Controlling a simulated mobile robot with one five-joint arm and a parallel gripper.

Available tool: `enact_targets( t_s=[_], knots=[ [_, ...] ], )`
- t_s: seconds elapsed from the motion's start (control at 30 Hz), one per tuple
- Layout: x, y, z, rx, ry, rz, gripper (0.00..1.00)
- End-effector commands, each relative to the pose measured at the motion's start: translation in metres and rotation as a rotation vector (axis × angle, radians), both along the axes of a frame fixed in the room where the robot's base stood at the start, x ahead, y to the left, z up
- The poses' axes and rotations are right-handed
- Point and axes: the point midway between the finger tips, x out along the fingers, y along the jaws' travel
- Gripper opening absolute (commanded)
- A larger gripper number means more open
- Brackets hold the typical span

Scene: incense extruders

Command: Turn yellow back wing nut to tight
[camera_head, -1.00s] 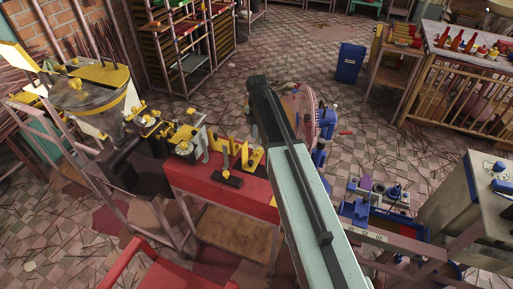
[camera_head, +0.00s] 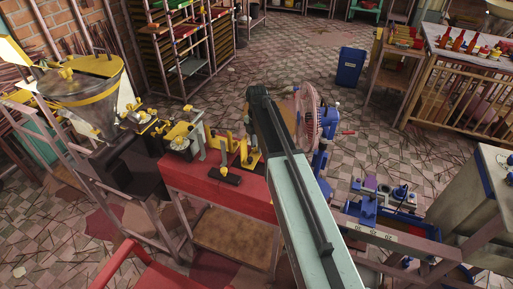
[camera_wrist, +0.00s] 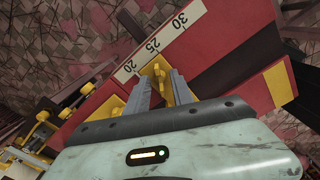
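The yellow-trimmed extruder (camera_head: 80,90) stands at the left in the head view, with several yellow fittings on and near it. I cannot tell which one is the back wing nut. In the wrist view my gripper (camera_wrist: 160,76) has its two grey fingers apart, pointing at the red bench (camera_wrist: 215,55). A yellow upright part (camera_wrist: 156,70) shows between and just beyond the fingertips; I cannot tell whether they touch it. In the head view my arm hides my gripper.
A black-and-white ruler strip (camera_wrist: 152,47) runs along the bench edge. Yellow fixtures (camera_head: 228,158) stand on the bench. A fan (camera_head: 308,115) and blue fittings (camera_head: 370,200) stand to the right. A blue bin (camera_head: 350,67) stands on open floor behind.

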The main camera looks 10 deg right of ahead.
Motion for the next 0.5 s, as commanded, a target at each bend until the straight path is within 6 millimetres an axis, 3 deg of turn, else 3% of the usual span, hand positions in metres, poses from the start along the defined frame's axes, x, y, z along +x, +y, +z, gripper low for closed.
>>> enact_targets(
  t_s=[0.03, 0.1, 0.13, 0.5],
  knots=[
    [0.0000, 0.0002, 0.0005, 0.000, 0.000, 0.000, 0.23],
    [0.0000, 0.0002, 0.0005, 0.000, 0.000, 0.000, 0.03],
    [-0.0001, 0.0003, 0.0005, 0.000, 0.000, 0.000, 0.00],
    [0.0002, 0.0008, 0.0005, 0.000, -0.001, -0.023, 0.00]
  ],
)
